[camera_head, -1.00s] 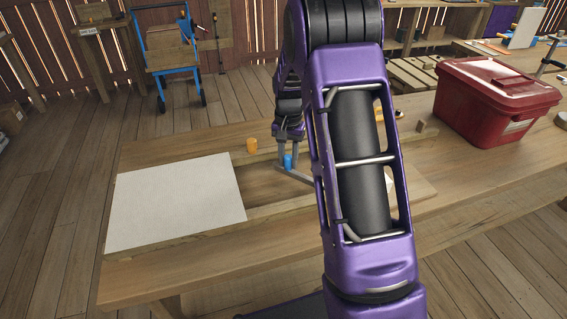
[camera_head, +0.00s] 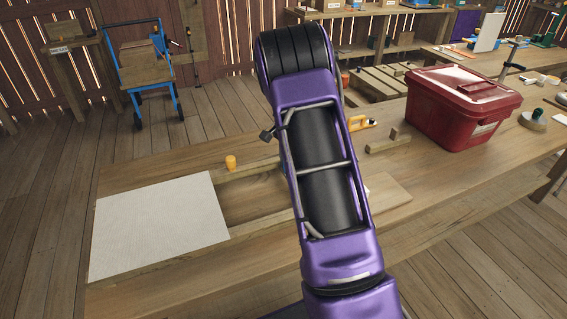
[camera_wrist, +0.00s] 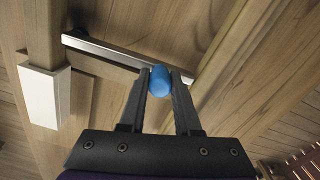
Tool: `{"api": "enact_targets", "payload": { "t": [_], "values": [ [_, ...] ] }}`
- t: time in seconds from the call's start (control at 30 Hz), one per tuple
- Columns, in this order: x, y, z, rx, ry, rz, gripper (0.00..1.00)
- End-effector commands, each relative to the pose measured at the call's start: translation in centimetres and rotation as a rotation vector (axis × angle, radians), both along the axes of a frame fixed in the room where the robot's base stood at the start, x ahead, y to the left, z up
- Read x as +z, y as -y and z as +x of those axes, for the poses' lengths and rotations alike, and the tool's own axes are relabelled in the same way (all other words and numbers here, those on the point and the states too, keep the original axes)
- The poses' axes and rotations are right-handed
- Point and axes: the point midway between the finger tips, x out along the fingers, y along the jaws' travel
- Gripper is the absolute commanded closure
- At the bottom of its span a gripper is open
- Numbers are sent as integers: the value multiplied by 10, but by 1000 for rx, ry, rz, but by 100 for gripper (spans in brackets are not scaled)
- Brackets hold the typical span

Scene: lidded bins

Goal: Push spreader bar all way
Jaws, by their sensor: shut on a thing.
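The spreader bar (camera_wrist: 110,51) is a flat silvery metal bar. In the wrist view it slants across the upper middle, over a wooden recess. A blue knob (camera_wrist: 165,82) stands at its right part. My gripper (camera_wrist: 161,74) is shut on this knob, with one dark finger on each side. The bar's left end lies near a wooden rail (camera_wrist: 44,32). In the head view my arm hides the gripper, the knob and the bar.
A pale sheet (camera_head: 160,222) covers the left of the wooden frame. An orange peg (camera_head: 231,162) stands at its far edge. A red lidded bin (camera_head: 462,108) stands right on the bench. A white block (camera_wrist: 40,95) sits on the rail.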

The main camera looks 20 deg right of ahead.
Motion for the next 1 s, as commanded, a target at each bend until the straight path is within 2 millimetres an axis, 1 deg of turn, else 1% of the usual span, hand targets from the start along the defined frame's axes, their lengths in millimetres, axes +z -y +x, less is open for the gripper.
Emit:
{"api": "enact_targets", "payload": {
  "t": [0.47, 0.5, 0.53, 0.87, 0.97, 1.0],
  "values": [
    [2, 2, 1, -11, 4, -1, 100],
    [2, 2, 1, -11, 4, -1, 62],
    [1, 2, 1, -11, 4, -1, 56],
    [2, 2, 1, -11, 2, 0, 56],
    [11, 2, 1, -11, 3, -1, 56],
    [17, 2, 1, -10, 4, -1, 56]
  ]
}}
